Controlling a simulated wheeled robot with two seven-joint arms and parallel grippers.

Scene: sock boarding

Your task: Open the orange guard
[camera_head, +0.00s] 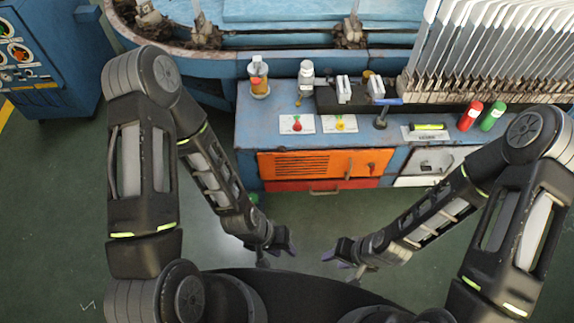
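The orange guard (320,164) is a flat panel with dark slots on the front of the blue cabinet. It looks closed. A small latch or handle (348,170) and a red knob (372,168) show on its right half. My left gripper (277,255) hangs below and in front of the guard, apart from it. My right gripper (345,260) is low in front of the guard, to the right, also apart from it. The fingers of both are small and dark here, so their opening is unclear.
A red drawer (290,186) lies below the guard and a white panel (428,162) to its right. The blue bench top (262,120) holds bottles, cards and red and green cylinders. A rack of white boards (500,50) stands at the right. Green floor in front is clear.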

